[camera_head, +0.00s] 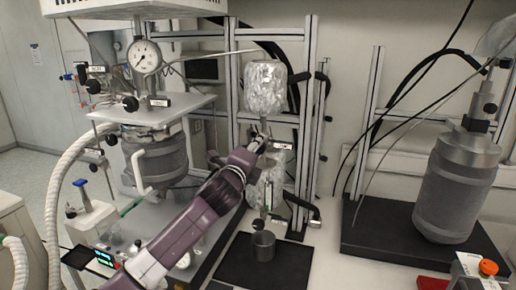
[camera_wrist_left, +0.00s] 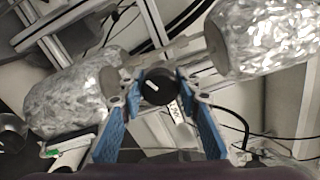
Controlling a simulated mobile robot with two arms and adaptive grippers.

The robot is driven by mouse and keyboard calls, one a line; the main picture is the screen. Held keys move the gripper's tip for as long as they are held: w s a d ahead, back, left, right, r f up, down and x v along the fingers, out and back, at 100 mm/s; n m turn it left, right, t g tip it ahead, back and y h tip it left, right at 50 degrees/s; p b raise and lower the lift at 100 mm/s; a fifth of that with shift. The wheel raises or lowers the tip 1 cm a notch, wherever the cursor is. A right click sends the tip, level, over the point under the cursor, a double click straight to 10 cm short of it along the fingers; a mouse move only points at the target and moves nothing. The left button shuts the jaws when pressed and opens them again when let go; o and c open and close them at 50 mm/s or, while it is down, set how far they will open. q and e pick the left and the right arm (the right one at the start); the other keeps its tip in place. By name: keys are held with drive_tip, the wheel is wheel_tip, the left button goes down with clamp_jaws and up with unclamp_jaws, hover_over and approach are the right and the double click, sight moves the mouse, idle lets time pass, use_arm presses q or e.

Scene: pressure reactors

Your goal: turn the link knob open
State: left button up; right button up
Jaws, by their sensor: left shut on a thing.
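A round black knob (camera_wrist_left: 157,91) with a white pointer mark sits between two foil-wrapped vessels. In the left wrist view the pointer mark runs at a slant. A small white label (camera_wrist_left: 174,112) sits beside the knob and also shows in the head view (camera_head: 282,146), its text too small to read surely. My left gripper (camera_head: 262,143) reaches up between the vessels and hides the knob in the head view. Its blue-padded fingers (camera_wrist_left: 158,95) are shut on the knob from both sides. My right gripper is not in view.
The upper foil-wrapped vessel (camera_head: 266,87) and the lower one (camera_head: 267,183) are close to my gripper, before metal frame posts (camera_head: 308,110). A pressure gauge (camera_head: 145,55) and reactor stand left. A metal cup (camera_head: 263,245) is below. A grey reactor vessel (camera_head: 455,185) stands right.

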use_arm(q)
drive_tip(key=n, duration=0.6)
drive_tip(key=shift+f+n, duration=0.15)
drive_tip(key=shift+n, duration=0.15)
drive_tip(key=n, duration=0.6)
drive_tip(key=shift+b, duration=0.35)
drive_tip(key=o, duration=1.2)
drive_tip(key=shift+s, duration=0.1)
drive_tip(key=v, duration=1.1)
drive_tip(key=shift+s, duration=0.35)
drive_tip(key=shift+a, duration=0.15)
